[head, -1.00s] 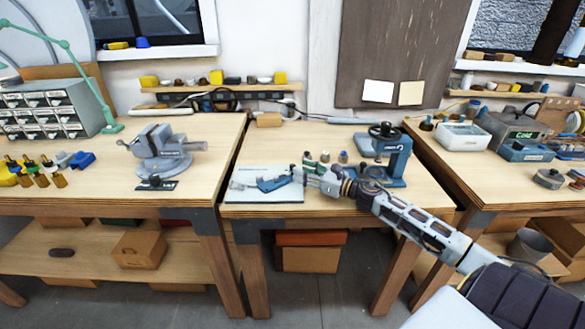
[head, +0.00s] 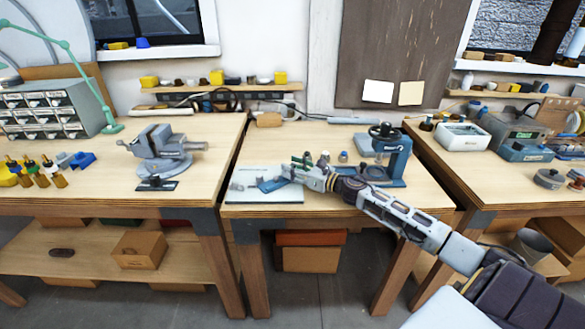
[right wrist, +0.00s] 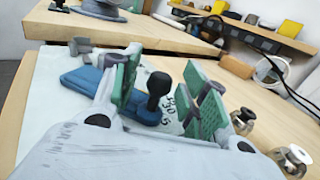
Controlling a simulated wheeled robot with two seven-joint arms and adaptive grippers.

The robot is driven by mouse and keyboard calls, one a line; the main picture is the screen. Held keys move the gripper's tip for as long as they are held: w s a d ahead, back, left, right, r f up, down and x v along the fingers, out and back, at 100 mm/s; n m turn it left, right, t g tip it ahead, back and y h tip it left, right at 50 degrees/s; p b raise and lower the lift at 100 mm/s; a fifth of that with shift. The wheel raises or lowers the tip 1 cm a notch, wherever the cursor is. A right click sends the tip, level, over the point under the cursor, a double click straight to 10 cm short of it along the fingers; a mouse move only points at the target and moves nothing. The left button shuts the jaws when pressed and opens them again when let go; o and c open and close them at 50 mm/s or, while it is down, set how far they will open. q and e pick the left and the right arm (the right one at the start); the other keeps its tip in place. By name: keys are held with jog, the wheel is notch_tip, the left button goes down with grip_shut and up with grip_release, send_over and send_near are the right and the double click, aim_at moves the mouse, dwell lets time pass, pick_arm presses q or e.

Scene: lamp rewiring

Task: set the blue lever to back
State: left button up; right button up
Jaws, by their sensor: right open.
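A blue lever device (head: 273,185) lies on a pale mat (head: 288,196) at the front left of the middle bench. In the right wrist view its blue body (right wrist: 90,82) has a black-knobbed handle (right wrist: 158,90) standing up from it. My right gripper (head: 291,172) reaches in from the right, low over the device's right end. In the right wrist view the gripper (right wrist: 163,88) is open, with green pads on either side of the black knob. I cannot tell whether a pad touches it. My left gripper is not in view.
A blue press (head: 398,160) stands at the back right of the middle bench. Small metal-topped bottles (right wrist: 243,120) stand close to my right finger. A grey vise (head: 160,148) sits on the left bench. The mat's front part is clear.

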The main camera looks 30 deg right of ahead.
jog(key=shift+w, duration=0.15)
grip_shut()
dwell(0.4)
